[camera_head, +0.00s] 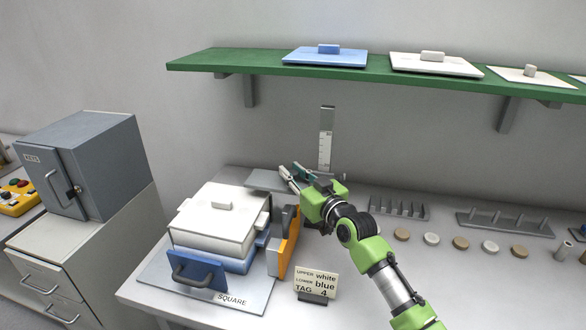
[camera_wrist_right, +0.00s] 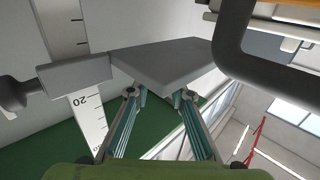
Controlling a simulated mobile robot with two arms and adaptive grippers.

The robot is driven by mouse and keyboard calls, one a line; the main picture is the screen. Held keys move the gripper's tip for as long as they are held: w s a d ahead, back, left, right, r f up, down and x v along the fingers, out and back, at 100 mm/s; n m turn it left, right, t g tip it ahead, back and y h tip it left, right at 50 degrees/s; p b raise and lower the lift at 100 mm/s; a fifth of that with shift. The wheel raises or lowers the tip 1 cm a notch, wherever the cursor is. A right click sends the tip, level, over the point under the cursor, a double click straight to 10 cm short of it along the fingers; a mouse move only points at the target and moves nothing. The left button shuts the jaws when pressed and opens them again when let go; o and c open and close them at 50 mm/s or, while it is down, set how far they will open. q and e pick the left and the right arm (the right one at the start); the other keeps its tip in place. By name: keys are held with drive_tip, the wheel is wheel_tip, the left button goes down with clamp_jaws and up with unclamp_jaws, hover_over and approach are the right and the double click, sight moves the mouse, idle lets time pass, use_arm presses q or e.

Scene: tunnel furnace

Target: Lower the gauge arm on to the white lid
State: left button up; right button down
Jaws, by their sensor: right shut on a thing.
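The white lid (camera_head: 205,220) with its small raised handle sits on the stacked white and blue square box at the front left of the bench. The gauge is an upright white ruler (camera_head: 326,140) behind the bench's middle. Its flat grey gauge arm (camera_head: 262,180) reaches left from the ruler, behind the lid and apparently apart from it. My right gripper (camera_head: 288,174) is shut on the gauge arm; in the right wrist view the grey arm (camera_wrist_right: 165,62) lies at the fingertips, beside the ruler (camera_wrist_right: 88,115). My left gripper is not in view.
An orange and grey block (camera_head: 286,245) stands right of the box, with a tag card (camera_head: 317,283) in front. Racks (camera_head: 398,208) and small discs line the right side. A green shelf (camera_head: 240,64) with lids hangs above. A grey cabinet (camera_head: 105,165) stands left.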

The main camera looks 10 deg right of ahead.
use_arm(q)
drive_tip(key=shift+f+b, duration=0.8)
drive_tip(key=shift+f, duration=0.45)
use_arm(e)
drive_tip(key=shift+f, duration=1.8)
drive_tip(key=c, duration=1.8)
unclamp_jaws()
drive_tip(key=shift+s+r, duration=0.1)
drive_tip(key=v, duration=1.2)
